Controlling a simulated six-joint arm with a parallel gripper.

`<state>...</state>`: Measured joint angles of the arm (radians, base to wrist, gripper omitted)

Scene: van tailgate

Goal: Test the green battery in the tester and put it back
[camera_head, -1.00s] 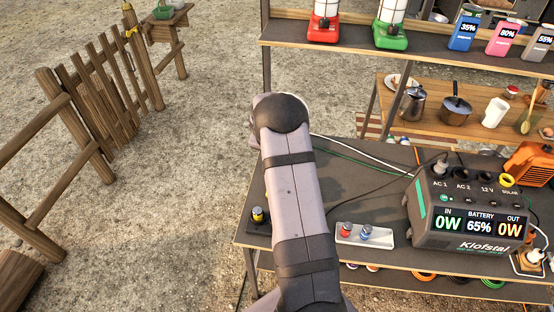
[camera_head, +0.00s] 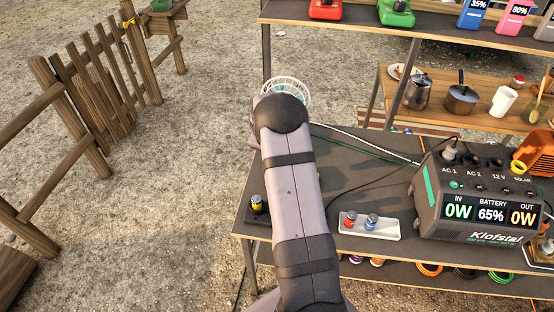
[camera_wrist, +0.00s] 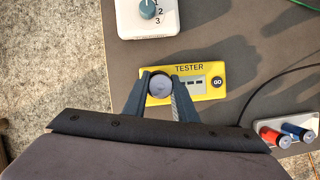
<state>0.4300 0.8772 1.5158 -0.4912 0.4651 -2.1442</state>
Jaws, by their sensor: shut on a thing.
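In the wrist view my gripper (camera_wrist: 160,92) is shut on an upright battery (camera_wrist: 161,86). Only its grey round end shows, so its green side is hidden. It is over the left part of the yellow tester (camera_wrist: 212,90), beside the small display and GO button. I cannot tell whether it touches the tester. In the head view my arm hides the gripper and most of the tester. The white battery tray (camera_head: 384,234) holds a red battery (camera_head: 350,219) and a blue battery (camera_head: 371,221); both also show in the wrist view.
A white base with a numbered dial (camera_wrist: 148,12) stands close beyond the tester. A fan (camera_head: 290,84) shows behind my arm. A power station (camera_head: 480,195) stands at the table's right, with cables behind. A yellow-topped item (camera_head: 257,203) is at the left edge.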

